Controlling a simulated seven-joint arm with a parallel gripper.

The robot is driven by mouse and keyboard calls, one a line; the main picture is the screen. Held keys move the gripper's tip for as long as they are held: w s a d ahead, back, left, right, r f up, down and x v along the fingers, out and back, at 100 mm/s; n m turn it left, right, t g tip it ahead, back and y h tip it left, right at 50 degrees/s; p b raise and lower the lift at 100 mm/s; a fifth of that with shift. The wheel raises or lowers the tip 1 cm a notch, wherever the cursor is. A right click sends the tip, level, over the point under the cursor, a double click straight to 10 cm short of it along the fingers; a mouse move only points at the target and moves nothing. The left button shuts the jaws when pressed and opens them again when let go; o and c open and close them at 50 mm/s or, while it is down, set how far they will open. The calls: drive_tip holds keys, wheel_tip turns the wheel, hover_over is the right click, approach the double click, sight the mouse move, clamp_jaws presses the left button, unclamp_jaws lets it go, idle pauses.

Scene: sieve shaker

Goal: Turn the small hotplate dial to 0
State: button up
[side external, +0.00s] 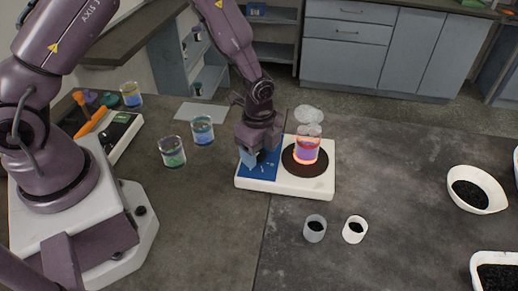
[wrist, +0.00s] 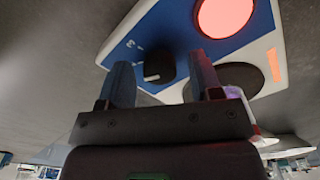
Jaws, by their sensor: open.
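The hotplate (side external: 310,188) is a white slab with a blue control panel on its left and a dark round heating plate on its right. In the wrist view, the small dial (wrist: 158,67) is a black knob with a white mark, on the blue panel (wrist: 178,20). Printed marks show beside it, too small to read surely. My gripper (side external: 255,158) is over the panel, pointing down. In the wrist view my gripper (wrist: 160,65) is open, with its blue fingers on either side of the dial. I cannot tell whether they touch it. The side view hides the dial.
A beaker (side external: 308,150) with glowing red-purple contents stands on the heating plate, vapour above it. Two small cups (side external: 315,229) (side external: 355,229) stand in front. Beakers (side external: 202,130) (side external: 172,151) stand to the left. A white bowl (side external: 477,190) is at right. A bright red disc (wrist: 224,15) shows in the wrist view.

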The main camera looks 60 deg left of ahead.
drive_tip(key=c, duration=0.9)
drive_tip(key=n, duration=0.4)
drive_tip(key=shift+n, duration=0.4)
drive_tip(key=n, duration=0.5)
drive_tip(key=shift+n, duration=0.3)
drive_tip(key=n, duration=0.5)
drive_tip(key=shift+r+n, duration=0.1)
drive_tip(key=shift+n, duration=2.1)
